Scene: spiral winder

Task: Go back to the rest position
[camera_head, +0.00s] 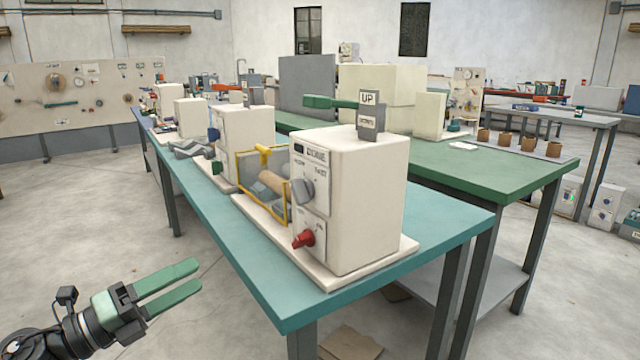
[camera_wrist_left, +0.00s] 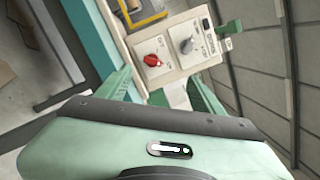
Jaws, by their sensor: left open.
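My left gripper (camera_head: 168,287) is at the lower left of the head view, in front of and to the left of the teal table. Its two green fingers are apart with nothing between them. In the left wrist view its fingers (camera_wrist_left: 160,92) frame part of the spiral winder. The spiral winder (camera_head: 352,200) is a cream box on a pale base plate, with a red knob (camera_head: 303,239), a grey dial (camera_head: 303,190), a yellow guard frame (camera_head: 262,160) and a green lever (camera_head: 330,102) beside an UP sign (camera_head: 368,97). The gripper is apart from the winder. My right gripper is not in view.
The teal table (camera_head: 440,235) carries more machines in a row toward the back. A green table (camera_head: 500,170) stands behind it with several brown cups (camera_head: 527,144). Flattened cardboard (camera_head: 350,343) lies on the floor under the teal table. The floor at left (camera_head: 80,220) is clear.

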